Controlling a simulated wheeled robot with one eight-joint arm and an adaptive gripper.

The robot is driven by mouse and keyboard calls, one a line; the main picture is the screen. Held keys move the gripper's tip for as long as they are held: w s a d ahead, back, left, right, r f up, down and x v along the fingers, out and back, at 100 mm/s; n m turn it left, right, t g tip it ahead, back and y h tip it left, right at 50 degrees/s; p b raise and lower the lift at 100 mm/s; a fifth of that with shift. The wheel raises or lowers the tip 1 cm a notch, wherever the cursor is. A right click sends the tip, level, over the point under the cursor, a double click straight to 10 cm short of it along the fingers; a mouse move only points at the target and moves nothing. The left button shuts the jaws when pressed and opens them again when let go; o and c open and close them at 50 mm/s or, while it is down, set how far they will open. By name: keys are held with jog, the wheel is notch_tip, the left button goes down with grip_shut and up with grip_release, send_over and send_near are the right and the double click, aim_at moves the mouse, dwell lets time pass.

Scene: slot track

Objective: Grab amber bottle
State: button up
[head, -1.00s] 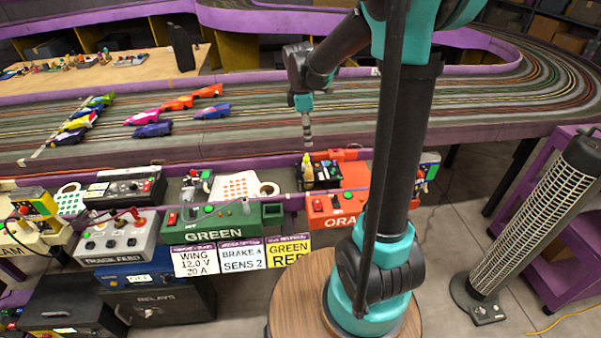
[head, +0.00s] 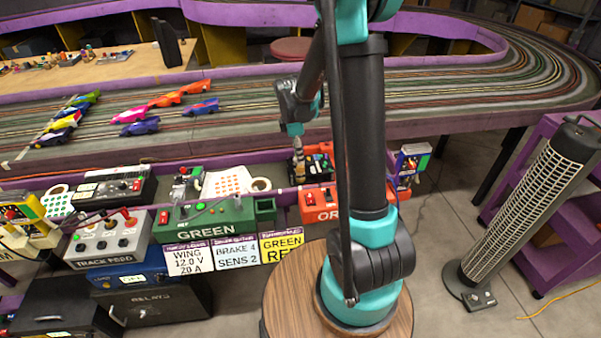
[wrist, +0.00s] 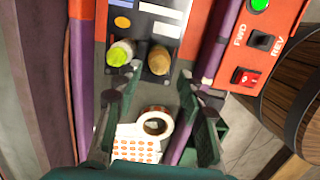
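The amber bottle (wrist: 159,60) shows in the wrist view as a rounded brown-orange top, seen from above. It stands upright on a dark surface beside a bottle with a yellow-green top (wrist: 120,54). My gripper (wrist: 161,78) is open, one finger on each side of the view. The amber bottle appears between and just beyond the fingertips, and no contact shows. The left fingertip lies close to the gap between the two bottles. In the head view my gripper (head: 297,143) points down over the black unit beside the orange box, and the amber bottle is not clear there.
A tape roll (wrist: 155,122) and a dotted sticker sheet (wrist: 135,143) lie nearer in the wrist view. A red-orange control box (wrist: 262,50) is at the right. The green box (head: 205,218) stands left of my gripper in the head view. A purple rail (head: 130,174) edges the shelf.

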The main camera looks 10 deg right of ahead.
aim_at(301, 169)
jog(key=shift+d+f, duration=0.2)
jog(key=shift+f, duration=1.1)
jog(key=shift+d+f, duration=0.15)
jog(key=shift+f, duration=1.15)
jog(key=shift+c, duration=0.3)
grip_shut()
jog(key=shift+r, duration=0.2)
